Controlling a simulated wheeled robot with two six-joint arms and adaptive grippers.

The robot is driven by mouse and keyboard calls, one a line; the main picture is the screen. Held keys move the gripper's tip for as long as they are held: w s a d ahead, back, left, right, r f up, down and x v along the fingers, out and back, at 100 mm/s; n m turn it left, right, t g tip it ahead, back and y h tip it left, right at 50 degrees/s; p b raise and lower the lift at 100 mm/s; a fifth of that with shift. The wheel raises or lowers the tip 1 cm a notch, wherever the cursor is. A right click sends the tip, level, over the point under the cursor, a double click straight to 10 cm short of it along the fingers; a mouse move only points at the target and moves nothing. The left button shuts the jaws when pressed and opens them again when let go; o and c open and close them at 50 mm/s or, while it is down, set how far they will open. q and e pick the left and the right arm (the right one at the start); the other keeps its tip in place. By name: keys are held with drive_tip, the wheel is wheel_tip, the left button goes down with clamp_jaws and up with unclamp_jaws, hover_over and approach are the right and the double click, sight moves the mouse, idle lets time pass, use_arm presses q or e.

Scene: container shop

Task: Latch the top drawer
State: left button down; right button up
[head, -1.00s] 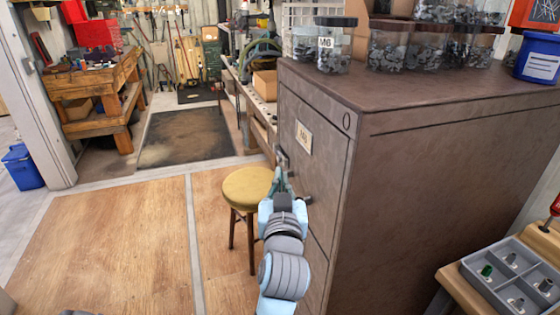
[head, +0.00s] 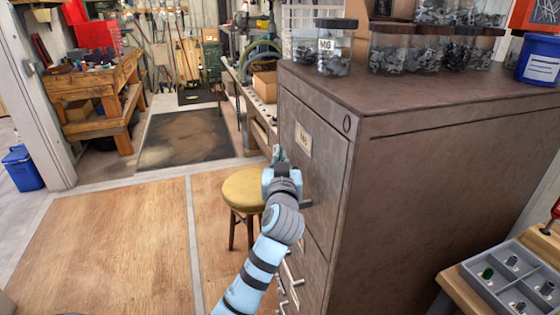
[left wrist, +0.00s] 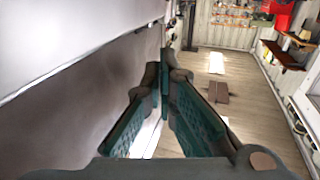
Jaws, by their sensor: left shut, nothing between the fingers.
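The top drawer (head: 318,165) is in the front of a brown metal cabinet (head: 430,180) in the head view. It carries a pale label (head: 304,140) and looks about flush with the cabinet front. My left gripper (head: 278,152) is shut and empty, close to the left part of the drawer front. The gripper hides the small fitting there, so I cannot tell whether it touches. In the left wrist view the teal-padded fingers (left wrist: 167,62) are beside the grey drawer front (left wrist: 75,100). My right gripper is not in view.
A dark bar handle (head: 306,203) sticks out below my gripper. A yellow-topped stool (head: 243,187) stands just left of it. Jars (head: 335,55) and a blue tub (head: 540,58) stand on the cabinet. A grey parts tray (head: 480,270) is at lower right. The wooden floor at left is clear.

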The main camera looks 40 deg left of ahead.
use_arm(q)
drive_tip(key=shift+w+a+f, duration=0.3)
drive_tip(key=shift+w+f, duration=0.1)
drive_tip(key=shift+f, duration=0.15)
drive_tip(key=shift+w+a+f, duration=0.25)
drive_tip(key=shift+w+f, duration=0.1)
drive_tip(key=shift+f, duration=0.15)
drive_tip(key=shift+w+a+b, duration=0.45)
drive_tip(key=shift+w+a, duration=0.1)
drive_tip(key=shift+a, duration=0.25)
drive_tip(key=r+p+v, duration=0.2)
drive_tip(key=r+v, duration=0.1)
drive_tip(key=v, duration=1)
drive_tip(key=shift+p, duration=0.3)
